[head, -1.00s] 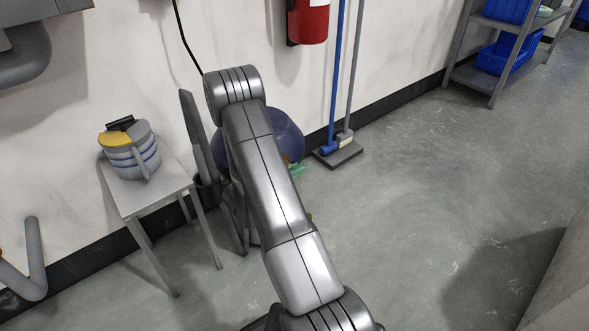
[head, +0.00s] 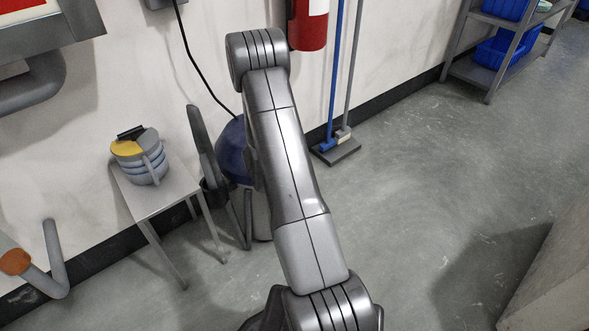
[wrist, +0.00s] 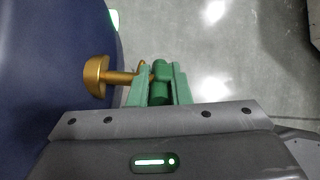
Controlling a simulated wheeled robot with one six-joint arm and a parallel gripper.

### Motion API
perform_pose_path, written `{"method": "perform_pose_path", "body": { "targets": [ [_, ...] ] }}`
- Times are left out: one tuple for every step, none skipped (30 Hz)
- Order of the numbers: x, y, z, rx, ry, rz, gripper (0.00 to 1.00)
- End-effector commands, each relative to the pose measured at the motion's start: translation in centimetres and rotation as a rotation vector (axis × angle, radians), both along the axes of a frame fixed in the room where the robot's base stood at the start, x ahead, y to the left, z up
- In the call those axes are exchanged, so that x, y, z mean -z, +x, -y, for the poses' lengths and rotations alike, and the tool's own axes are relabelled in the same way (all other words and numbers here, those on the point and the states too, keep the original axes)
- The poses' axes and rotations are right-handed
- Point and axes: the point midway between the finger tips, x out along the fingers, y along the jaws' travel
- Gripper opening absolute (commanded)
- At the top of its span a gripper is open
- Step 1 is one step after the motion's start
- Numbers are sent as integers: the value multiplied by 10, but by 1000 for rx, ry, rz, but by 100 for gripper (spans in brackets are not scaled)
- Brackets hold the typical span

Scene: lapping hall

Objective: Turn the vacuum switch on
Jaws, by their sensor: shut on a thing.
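The vacuum is a dark blue rounded drum (head: 231,150) by the wall in the head view, partly hidden behind my arm. Its blue side (wrist: 50,80) fills the left of the wrist view. The switch shows in the wrist view as a brass knob (wrist: 97,77) beside the blue side, with a brass stem running right to a green cylindrical end. My green-fingered gripper (wrist: 158,84) is shut on that green end, with one finger on each side. My gripper is hidden behind my arm in the head view.
A small grey table (head: 160,193) with a banded, yellow-and-grey-topped container (head: 141,158) stands left of the vacuum. A fire extinguisher (head: 308,25) and a blue-handled broom (head: 333,90) are at the wall. A shelf (head: 480,75) stands back right.

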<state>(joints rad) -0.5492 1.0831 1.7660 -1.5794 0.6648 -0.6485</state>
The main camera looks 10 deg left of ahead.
Motion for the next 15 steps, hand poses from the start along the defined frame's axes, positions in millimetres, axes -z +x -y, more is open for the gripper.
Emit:
{"method": "perform_pose_path", "body": {
  "targets": [
    [-4, 1, 0, 0, 14, -16, 0],
    [-4, 1, 0, 0, 21, -25, 0],
    [-3, 1, 0, 1, 31, -38, 0],
    [-3, 1, 0, 0, 37, -45, 0],
    [-3, 1, 0, 0, 41, -52, 0],
    [-2, 1, 0, 1, 48, -61, 0],
    [-2, 1, 0, 1, 52, -66, 0],
    [-2, 1, 0, 1, 55, -71, 0],
    [-1, 1, 0, 0, 59, -75, 0],
    [-1, 1, 0, 0, 61, -78, 0],
    [-1, 1, 0, -1, 62, -81, 0],
    [-1, 1, 0, -1, 64, -83, 0],
    [0, 1, 0, 0, 66, -84, 0],
    [0, 1, 0, 0, 66, -85, 0],
    [0, 1, 0, -1, 68, -86, 0]
  ]
}}
